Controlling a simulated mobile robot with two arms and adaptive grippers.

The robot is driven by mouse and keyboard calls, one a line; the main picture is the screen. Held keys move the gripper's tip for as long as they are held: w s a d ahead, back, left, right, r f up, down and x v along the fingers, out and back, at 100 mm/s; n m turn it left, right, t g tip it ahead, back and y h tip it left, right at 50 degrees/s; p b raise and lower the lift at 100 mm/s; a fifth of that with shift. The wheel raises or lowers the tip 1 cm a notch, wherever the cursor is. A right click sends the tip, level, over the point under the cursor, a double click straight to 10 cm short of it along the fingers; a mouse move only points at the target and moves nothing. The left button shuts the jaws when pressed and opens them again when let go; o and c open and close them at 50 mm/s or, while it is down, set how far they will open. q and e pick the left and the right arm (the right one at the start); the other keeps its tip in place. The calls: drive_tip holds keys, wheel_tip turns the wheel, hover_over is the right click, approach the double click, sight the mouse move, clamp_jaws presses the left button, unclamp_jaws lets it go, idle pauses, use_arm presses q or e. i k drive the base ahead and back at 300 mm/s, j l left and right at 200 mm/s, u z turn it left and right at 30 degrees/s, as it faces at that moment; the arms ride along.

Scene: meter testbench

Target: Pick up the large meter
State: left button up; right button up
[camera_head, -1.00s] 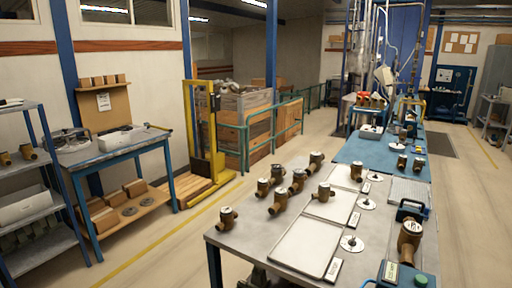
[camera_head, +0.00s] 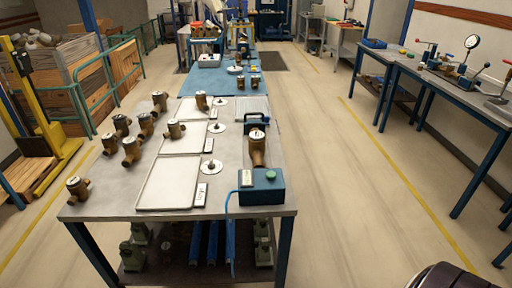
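Several brass meters stand on the grey table (camera_head: 105,207). A large upright brass meter (camera_head: 257,150) stands at the table's right side, just behind a teal box (camera_head: 261,187). Others form a loose group on the left: one at the near left corner (camera_head: 77,188), one behind it (camera_head: 131,150), and a taller one at the back (camera_head: 160,101). One meter (camera_head: 175,129) stands by the white trays and another (camera_head: 201,100) on the far tray. I cannot tell for certain which is the large meter. Neither gripper is in view.
White trays (camera_head: 168,184) and round discs (camera_head: 211,167) lie mid-table. A blue tube hangs from the teal box over the front edge. A yellow lifter (camera_head: 22,110) stands left. Open floor (camera_head: 350,190) lies right, up to blue-legged benches (camera_head: 440,85). My dark arm part shows bottom right.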

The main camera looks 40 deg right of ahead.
sight(257, 139)
drive_tip(key=i+l+z, duration=0.2)
drive_tip(key=l, duration=0.35)
drive_tip(key=i+l+z, duration=0.15)
drive_tip(key=i+l, duration=0.2)
drive_tip(key=l, duration=0.15)
drive_tip(key=i+l+z, duration=0.2)
drive_tip(key=i+l, duration=0.15)
drive_tip(key=l, duration=0.1)
